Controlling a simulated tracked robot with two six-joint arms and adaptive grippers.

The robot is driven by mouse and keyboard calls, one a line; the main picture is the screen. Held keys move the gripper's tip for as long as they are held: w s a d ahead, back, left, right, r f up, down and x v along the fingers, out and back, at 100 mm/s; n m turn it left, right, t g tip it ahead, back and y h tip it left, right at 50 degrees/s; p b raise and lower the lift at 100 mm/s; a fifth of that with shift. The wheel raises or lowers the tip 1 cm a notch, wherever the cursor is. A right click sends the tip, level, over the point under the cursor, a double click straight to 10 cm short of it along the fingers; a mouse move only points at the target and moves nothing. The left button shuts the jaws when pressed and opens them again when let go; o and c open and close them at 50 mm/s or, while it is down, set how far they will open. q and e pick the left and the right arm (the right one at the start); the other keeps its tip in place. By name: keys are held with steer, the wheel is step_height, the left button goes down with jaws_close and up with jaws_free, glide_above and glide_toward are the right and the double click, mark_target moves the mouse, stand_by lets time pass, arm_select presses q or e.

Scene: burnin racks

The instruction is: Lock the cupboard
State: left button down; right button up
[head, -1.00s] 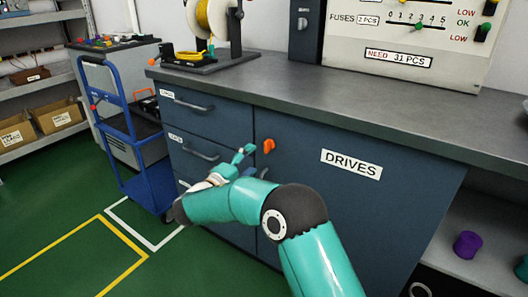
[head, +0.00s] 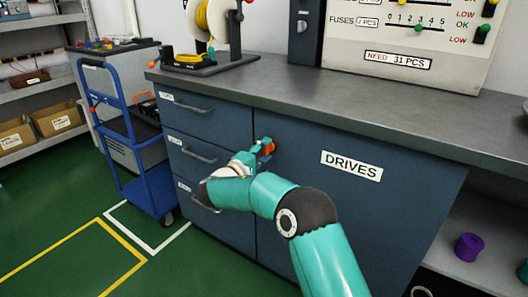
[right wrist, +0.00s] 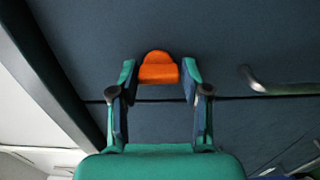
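The cupboard (head: 325,205) is dark blue, with a door labelled DRIVES that looks closed. An orange turn knob (head: 269,148) sits near the door's upper left edge and shows in the right wrist view (right wrist: 158,68). My right gripper (head: 260,147) is at the knob. In the right wrist view its two teal fingers (right wrist: 160,73) are open, one on each side of the knob, with narrow gaps; I see no clear grip. The gripper partly hides the knob in the head view. My left gripper is not in view.
Drawers with metal handles (head: 200,155) are left of the door. The grey worktop (head: 300,92) overhangs the front and holds a yellow wire spool (head: 203,22). A blue trolley (head: 150,187) stands on the left. An open shelf with a purple roll (head: 468,247) is on the right.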

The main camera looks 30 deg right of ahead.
steer(key=c, duration=0.6)
steer(key=shift+o, duration=0.2)
steer(key=shift+n, duration=0.3)
steer(key=n+p, duration=0.4)
steer(key=n, duration=0.2)
steer(key=shift+s, duration=0.1)
steer(key=n+p, duration=0.4)
steer(key=n, duration=0.2)
steer(key=shift+n, duration=0.3)
steer(key=n+p, duration=0.2)
steer(key=n, duration=0.2)
steer(key=shift+f+n+p, duration=0.15)
steer(key=shift+n+p, duration=0.15)
steer(key=shift+p, duration=0.1)
